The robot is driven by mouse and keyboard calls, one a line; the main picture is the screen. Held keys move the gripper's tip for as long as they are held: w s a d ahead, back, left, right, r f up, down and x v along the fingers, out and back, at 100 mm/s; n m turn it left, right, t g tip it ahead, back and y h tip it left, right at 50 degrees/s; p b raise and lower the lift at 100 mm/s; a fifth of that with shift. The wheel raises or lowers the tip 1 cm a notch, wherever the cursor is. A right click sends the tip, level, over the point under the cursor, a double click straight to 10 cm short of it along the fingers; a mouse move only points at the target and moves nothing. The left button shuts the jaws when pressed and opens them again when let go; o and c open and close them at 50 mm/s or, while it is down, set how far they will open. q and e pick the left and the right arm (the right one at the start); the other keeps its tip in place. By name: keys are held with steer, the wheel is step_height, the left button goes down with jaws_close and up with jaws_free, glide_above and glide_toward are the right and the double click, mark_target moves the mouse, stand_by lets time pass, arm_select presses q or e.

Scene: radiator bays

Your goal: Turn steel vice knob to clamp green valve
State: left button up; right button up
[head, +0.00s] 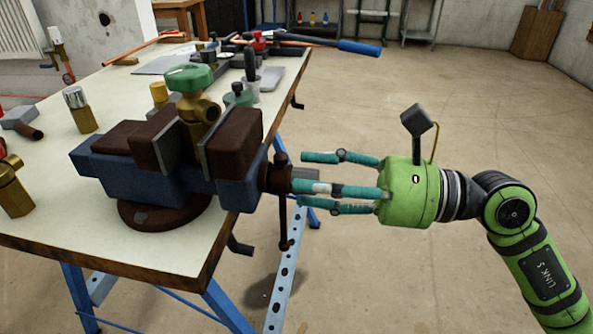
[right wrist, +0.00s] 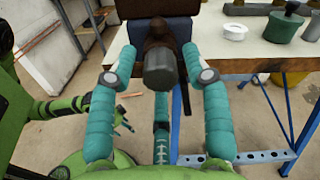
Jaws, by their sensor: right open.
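The vice (head: 130,178) is blue with rusty brown jaws and stands on a round base on the workbench. The green valve (head: 190,78) has a green cap and a brass body and sits upright between the jaws; I cannot tell whether both jaws touch it. The knob (head: 276,175) is at the vice's right end with a hanging bar. In the right wrist view the knob's grey end (right wrist: 159,68) lies between the fingers. My right gripper (head: 300,180) is open, its teal fingertips close to the knob. Contact is unclear. A green part, possibly my left gripper, shows in the right wrist view.
The workbench (head: 45,215) holds brass fittings (head: 80,110) at left and a blue-handled tool (head: 358,47) over its far right edge. Blue trestle legs (head: 228,308) stand below the knob. The floor to the right is clear.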

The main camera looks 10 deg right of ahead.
steer(key=shift+c, duration=0.4)
jaws_close()
steer(key=m+p, duration=0.4)
steer(key=m, duration=0.1)
steer(key=m+p, duration=0.9)
steer(key=p, duration=0.1)
steer(key=shift+a+r+m, duration=0.1)
steer(key=shift+r+m, duration=0.2)
steer(key=shift+m, duration=0.1)
steer(key=m+p, duration=1.4)
steer(key=p, duration=0.1)
steer(key=shift+f+m+p, duration=0.3)
steer(key=shift+m+p, duration=0.5)
steer(key=shift+m, duration=0.3)
steer(key=shift+f, duration=0.1)
